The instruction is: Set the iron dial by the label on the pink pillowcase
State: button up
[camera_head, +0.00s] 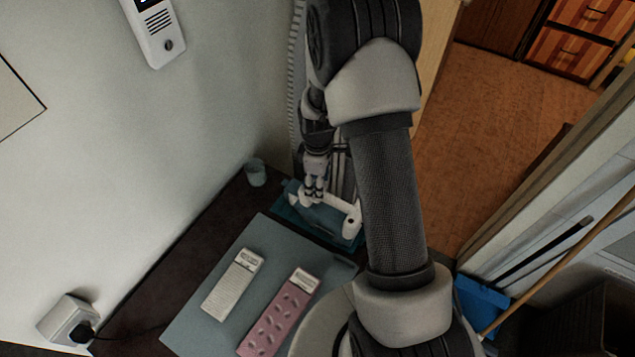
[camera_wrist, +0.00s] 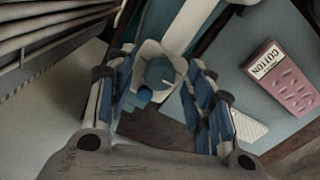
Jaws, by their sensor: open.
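The iron stands at the far end of the dark counter, with a teal base (camera_head: 322,225) and a white handle (camera_head: 352,216). My gripper (camera_head: 314,190) is at its left end in the head view. In the wrist view my open gripper (camera_wrist: 160,80) has one finger on each side of a round grey-blue face with a white rim, seemingly the iron dial (camera_wrist: 158,72). A small light mark shows on it; I cannot tell its setting or whether the fingers touch it. The pink pillowcase (camera_head: 273,328) lies folded on a mat.
A folded white cloth (camera_head: 228,291) with its own label lies left of the pillowcase on the grey-blue mat (camera_head: 190,338). A teal cup (camera_head: 255,173) stands by the wall, left of the iron. A plugged socket (camera_head: 68,320) with a cord is at lower left.

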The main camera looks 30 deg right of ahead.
jog(key=c, duration=1.1)
jog(key=shift+o, duration=0.2)
jog(key=shift+m, duration=0.4)
jog(key=m, duration=0.3)
jog(key=shift+m+p, duration=0.3)
jog(key=shift+m, duration=1.6)
